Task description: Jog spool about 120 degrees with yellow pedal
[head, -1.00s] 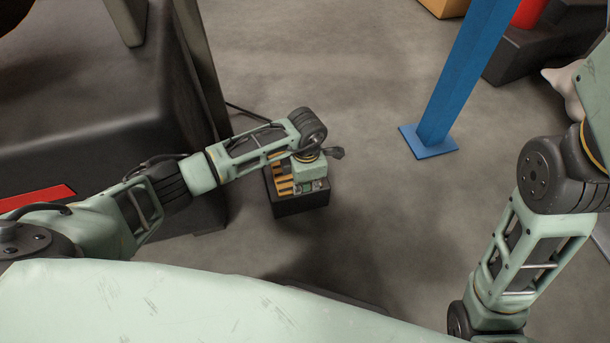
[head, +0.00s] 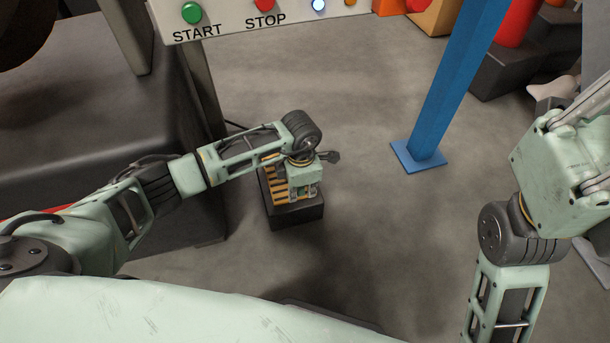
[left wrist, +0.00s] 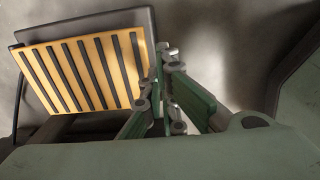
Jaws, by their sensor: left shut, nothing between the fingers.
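The yellow pedal (head: 274,184) with black stripes sits on a dark base (head: 298,216) on the floor. In the left wrist view the pedal plate (left wrist: 82,72) fills the upper left and looks tilted. My left gripper (left wrist: 167,52) is shut and empty, with its fingertips at the right edge of the plate. I cannot tell whether they touch it. In the head view my left wrist hangs over the pedal and hides part of it. My right arm shows at the right, but its gripper is out of view. The spool cannot be clearly made out.
A panel (head: 230,22) with START and STOP buttons stands at the top. A dark machine body (head: 90,110) is on the left. A blue post (head: 445,90) rises right of the pedal. The grey floor between pedal and post is clear.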

